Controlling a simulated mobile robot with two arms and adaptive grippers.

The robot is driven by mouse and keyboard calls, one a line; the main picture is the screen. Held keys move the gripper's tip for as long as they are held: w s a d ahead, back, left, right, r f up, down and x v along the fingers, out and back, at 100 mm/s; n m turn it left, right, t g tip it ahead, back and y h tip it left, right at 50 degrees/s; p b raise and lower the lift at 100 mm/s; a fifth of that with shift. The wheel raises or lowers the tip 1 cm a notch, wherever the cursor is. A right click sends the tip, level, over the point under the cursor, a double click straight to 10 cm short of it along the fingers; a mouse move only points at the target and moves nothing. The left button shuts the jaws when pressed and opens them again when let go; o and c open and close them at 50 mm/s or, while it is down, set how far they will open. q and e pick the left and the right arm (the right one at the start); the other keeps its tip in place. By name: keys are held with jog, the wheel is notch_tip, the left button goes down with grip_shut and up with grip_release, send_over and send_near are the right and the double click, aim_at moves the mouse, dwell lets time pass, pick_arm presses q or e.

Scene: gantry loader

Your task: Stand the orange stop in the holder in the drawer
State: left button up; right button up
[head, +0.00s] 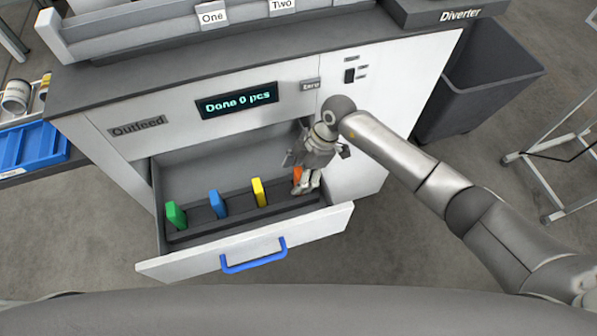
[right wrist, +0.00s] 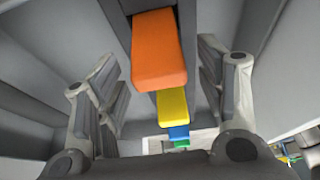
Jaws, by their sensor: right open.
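The orange stop (head: 297,174) stands at the right end of the dark holder (head: 238,212) in the open drawer (head: 250,243). In the right wrist view the orange stop (right wrist: 159,50) lies between the two spread fingers, with a gap on each side. My right gripper (head: 308,186) is open around it and partly hides it in the head view; it also shows in the right wrist view (right wrist: 160,80). The stop's foot is hidden, so I cannot tell how deep it sits. My left gripper is not in view.
Yellow (head: 259,192), blue (head: 217,204) and green (head: 176,215) stops stand in the holder to the left. The drawer has a blue handle (head: 253,256). A display (head: 237,100) reads "Done 0 pcs". A dark bin (head: 487,80) stands at the right.

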jog(key=shift+r, duration=0.1)
jog(key=v, duration=1.1)
jog(key=shift+r, duration=0.4)
jog(key=shift+d, duration=0.15)
notch_tip(320, 180, up, 8)
jog(key=p, duration=0.7)
dwell(0.6)
